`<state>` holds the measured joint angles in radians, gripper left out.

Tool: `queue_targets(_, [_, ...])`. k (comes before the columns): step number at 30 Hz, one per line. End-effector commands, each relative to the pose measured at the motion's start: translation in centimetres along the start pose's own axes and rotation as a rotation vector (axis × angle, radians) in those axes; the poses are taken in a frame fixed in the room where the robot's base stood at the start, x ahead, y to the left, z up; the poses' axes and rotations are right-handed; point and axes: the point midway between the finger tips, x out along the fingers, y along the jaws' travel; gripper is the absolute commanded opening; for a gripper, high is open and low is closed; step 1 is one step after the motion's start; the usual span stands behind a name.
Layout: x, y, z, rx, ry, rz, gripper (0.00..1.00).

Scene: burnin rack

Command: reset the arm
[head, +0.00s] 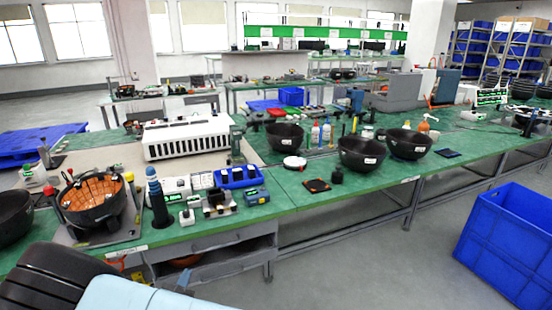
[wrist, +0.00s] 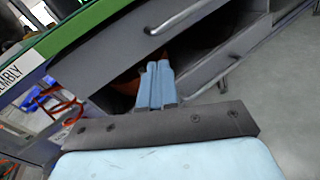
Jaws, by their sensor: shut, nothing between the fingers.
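My gripper (wrist: 157,72) shows in the wrist view with its two light blue fingers together and nothing between them. It points at the grey drawer unit (wrist: 120,45) under the green bench. In the head view my arm comes in at the bottom left, and a small bluish tip, probably my gripper (head: 184,279), shows in front of the drawer unit (head: 222,238). An orange-brown thing (wrist: 127,84) is partly visible in the unit behind the fingers. I cannot tell whether the fingers touch anything.
The green bench (head: 290,205) carries several black bowls, a white machine (head: 192,137), a blue bin (head: 238,177) and small devices. A bowl with an orange inside (head: 92,198) stands at the left. A blue crate (head: 508,240) stands on the floor at right. Grey floor before the bench is clear.

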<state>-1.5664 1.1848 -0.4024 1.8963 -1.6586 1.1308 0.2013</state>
Motion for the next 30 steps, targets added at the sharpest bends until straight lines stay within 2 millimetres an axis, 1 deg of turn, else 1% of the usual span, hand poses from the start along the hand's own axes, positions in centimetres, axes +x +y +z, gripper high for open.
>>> queue_targets(1, [1.2, -0.8, 2.0, 0.041, 0.0, -0.061, 0.0])
queue_targets(6, [4.2, -3.8, 7.5, 0.163, 0.002, -0.248, 0.0])
queue_targets(11, [6.4, -7.1, 12.4, 0.282, 0.004, -0.417, 0.0])
queue_targets(15, [7.8, -10.2, 16.6, 0.39, 0.005, -0.56, 0.0])
queue_targets(22, [8.9, -15.4, 23.1, 0.571, 0.006, -0.778, 0.0])
queue_targets(25, [9.1, -17.6, 25.7, 0.654, 0.006, -0.867, 0.0])
queue_targets(30, [8.7, -21.4, 30.0, 0.799, 0.005, -1.008, 0.0])
